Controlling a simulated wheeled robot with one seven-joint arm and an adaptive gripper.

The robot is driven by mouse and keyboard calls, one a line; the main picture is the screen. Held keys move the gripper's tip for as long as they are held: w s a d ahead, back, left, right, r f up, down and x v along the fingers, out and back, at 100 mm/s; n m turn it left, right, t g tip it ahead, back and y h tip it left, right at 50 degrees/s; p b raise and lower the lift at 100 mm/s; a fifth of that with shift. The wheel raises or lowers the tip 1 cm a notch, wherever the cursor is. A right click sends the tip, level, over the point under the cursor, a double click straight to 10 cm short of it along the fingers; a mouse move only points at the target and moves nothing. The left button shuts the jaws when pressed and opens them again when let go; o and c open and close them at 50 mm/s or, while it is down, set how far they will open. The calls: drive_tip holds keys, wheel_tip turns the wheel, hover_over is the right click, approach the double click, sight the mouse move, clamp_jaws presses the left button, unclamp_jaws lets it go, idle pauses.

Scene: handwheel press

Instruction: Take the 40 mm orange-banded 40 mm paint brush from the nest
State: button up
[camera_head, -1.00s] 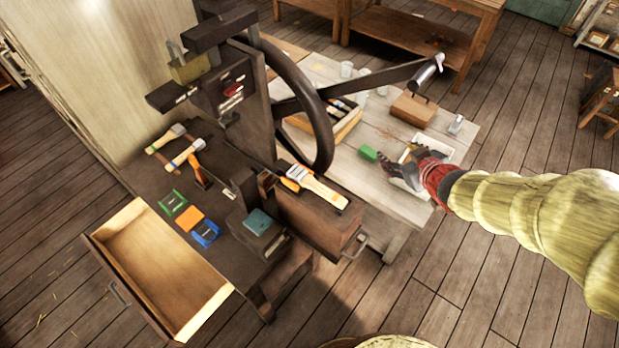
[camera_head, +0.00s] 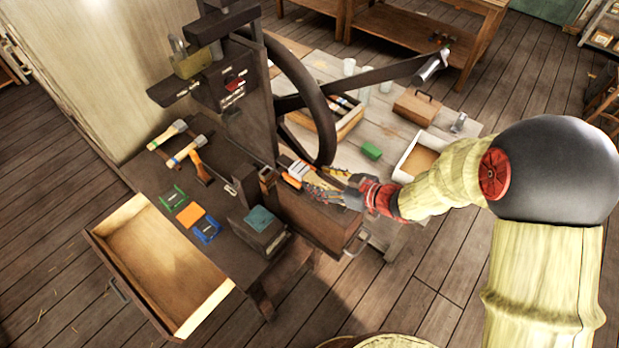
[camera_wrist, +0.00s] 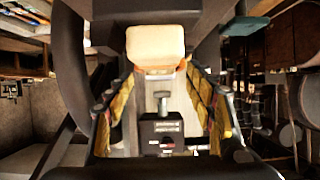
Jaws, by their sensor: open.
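The paint brush (camera_head: 298,171) lies on the dark press block in the head view, with pale parts and some orange showing. My gripper (camera_head: 322,180) is at the brush and covers most of its handle. In the wrist view, a pale blunt block (camera_wrist: 155,45) with an orange strip below it sits between the open fingers of my gripper (camera_wrist: 160,82). It looks like the brush's end. Gaps show on both sides, and I see no clear finger contact. The nest under the brush is mostly hidden.
The dark handwheel (camera_head: 318,110) stands just behind my gripper. An open drawer (camera_head: 125,290) juts out at front left. The pale table (camera_head: 400,140) holds an open tray and boxes.

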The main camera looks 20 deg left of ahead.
sight(312, 179)
drive_tip(key=shift+x, duration=1.2)
drive_tip(key=c, duration=0.4)
drive_tip(key=c, duration=0.9)
drive_tip(key=shift+r, duration=0.15)
